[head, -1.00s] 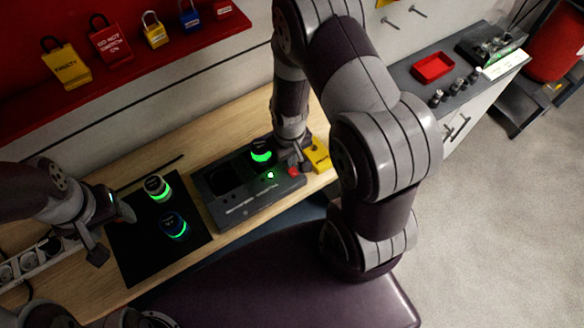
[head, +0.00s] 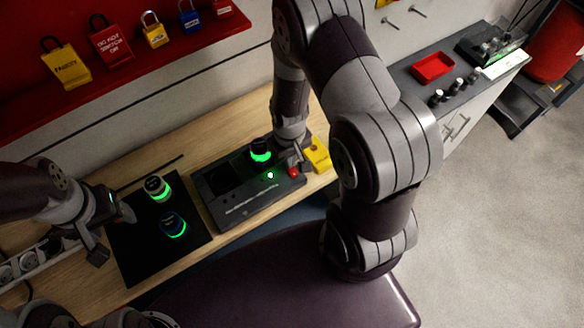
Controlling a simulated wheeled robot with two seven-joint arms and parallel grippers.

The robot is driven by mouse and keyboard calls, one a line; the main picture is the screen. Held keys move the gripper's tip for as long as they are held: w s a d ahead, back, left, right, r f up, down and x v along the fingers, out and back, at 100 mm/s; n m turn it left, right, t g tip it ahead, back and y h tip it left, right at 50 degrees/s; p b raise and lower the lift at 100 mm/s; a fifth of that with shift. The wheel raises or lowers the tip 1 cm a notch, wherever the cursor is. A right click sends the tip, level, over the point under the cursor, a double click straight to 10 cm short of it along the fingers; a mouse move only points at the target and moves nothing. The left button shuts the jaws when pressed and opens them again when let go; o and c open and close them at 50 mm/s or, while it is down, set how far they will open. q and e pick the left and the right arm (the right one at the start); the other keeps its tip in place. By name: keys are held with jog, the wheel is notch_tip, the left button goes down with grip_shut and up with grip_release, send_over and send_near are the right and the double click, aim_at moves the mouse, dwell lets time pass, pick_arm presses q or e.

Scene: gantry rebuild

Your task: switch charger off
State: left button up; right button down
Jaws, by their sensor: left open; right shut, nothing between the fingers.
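My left gripper (head: 112,232) is open and empty at the black mat's left side.
Two green-ringed batteries (head: 158,189) (head: 173,225) stand on the black mat (head: 135,262). A yellow object (head: 317,155) lies right of the charger. A power strip (head: 30,262) is at the left. A red shelf with padlocks (head: 120,55) hangs behind.

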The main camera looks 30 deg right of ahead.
jog(key=shift+f+b, duration=0.65)
jog(key=shift+f, duration=0.25)
dwell(0.6)
notch_tip(320, 180, up, 7)
jog(key=p, duration=0.6)
dwell(0.4)
jog(key=s+a+r+t+b, duration=0.1)
jog(key=s+r+b, duration=0.3)
jog(key=b, duration=0.8)
jog(key=shift+a+r+m, duration=0.25)
jog(key=shift+a+m, duration=0.15)
jog(key=shift+a, duration=0.25)
jog(key=shift+s, duration=0.2)
